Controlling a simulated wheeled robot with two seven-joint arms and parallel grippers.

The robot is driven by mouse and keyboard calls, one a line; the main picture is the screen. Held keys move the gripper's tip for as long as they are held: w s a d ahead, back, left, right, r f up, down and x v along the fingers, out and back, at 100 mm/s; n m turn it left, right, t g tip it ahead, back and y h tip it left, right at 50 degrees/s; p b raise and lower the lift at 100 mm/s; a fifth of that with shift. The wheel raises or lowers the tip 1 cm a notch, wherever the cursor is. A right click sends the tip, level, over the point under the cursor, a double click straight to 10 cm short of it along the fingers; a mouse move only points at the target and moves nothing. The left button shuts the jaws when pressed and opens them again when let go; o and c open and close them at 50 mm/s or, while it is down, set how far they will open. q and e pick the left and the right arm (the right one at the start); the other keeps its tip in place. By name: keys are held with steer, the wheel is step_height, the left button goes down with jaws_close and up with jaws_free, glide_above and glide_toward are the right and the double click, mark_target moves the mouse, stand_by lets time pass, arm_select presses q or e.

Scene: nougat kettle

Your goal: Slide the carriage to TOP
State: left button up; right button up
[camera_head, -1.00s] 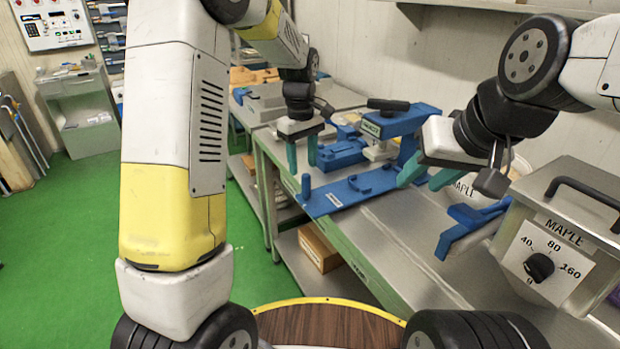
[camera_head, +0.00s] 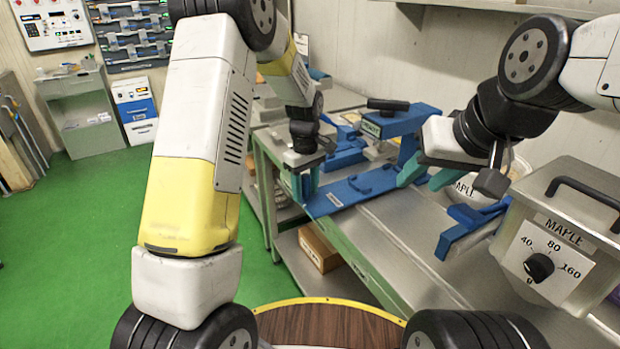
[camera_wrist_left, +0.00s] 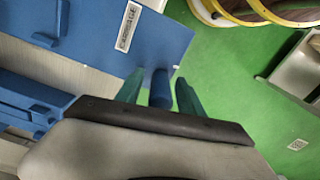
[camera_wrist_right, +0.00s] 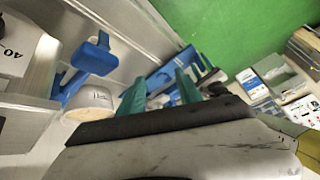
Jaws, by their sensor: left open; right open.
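A flat blue plate (camera_head: 335,195) with a white label lies on the metal bench. My right gripper (camera_head: 425,175) is open and empty over the bench, near the blue stand (camera_head: 402,122) with a green label. No TOP mark is readable.
A metal MAPLE box (camera_head: 560,240) with a dial stands at the right. A blue bracket (camera_head: 462,230) juts out beside it, and a white MAPLE tub (camera_head: 478,188) is behind. A cardboard box (camera_head: 318,248) sits on the lower shelf.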

arm_select(q)
jaws_close()
stand_by(1.4)
